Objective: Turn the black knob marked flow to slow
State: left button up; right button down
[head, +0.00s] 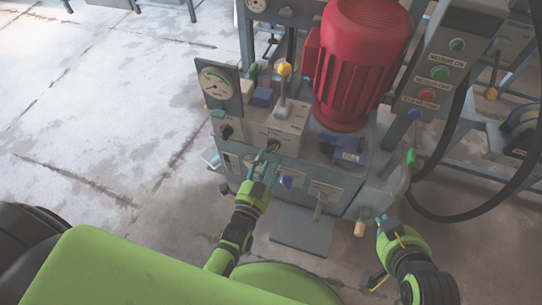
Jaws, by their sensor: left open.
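A grey machine panel (290,132) faces me, with a black knob (272,145) at its lower front and another black knob (227,131) further left. The labels are too small to read, so I cannot tell which is marked flow or where slow lies. My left gripper (264,162) is open, its teal fingertips just below the middle knob. I cannot tell whether they touch it. My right gripper (383,222) hangs at the lower right, away from the knobs; its finger opening is unclear.
A pressure gauge (216,82) stands at the panel's left. A yellow-topped lever (284,70) rises behind the knobs. A red motor (361,60) stands at the back. A button box (440,75) and a green-tipped handle (410,157) are on the right. Open floor lies left.

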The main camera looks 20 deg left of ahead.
aim_at(273, 147)
pick_arm(q)
jog(key=shift+w+d+b, duration=0.1)
jog(key=shift+w+b, duration=0.2)
jog(key=shift+w, duration=1.25)
pick_arm(e)
jog(key=shift+w+a+r+t+y, duration=0.15)
jog(key=shift+w+a+r+t, duration=0.15)
jog(key=shift+w+r+t, duration=0.25)
jog(key=shift+w+a+r+t+y, duration=0.1)
jog(key=shift+w+a+r+t, duration=0.2)
jog(key=shift+w+r+t, duration=0.3)
jog(key=shift+w+a+r+t+y, duration=0.15)
jog(key=shift+w+a+r+t, duration=0.25)
jog(key=shift+r, duration=0.3)
jog(key=shift+d, duration=0.1)
pick_arm(q)
grip_shut()
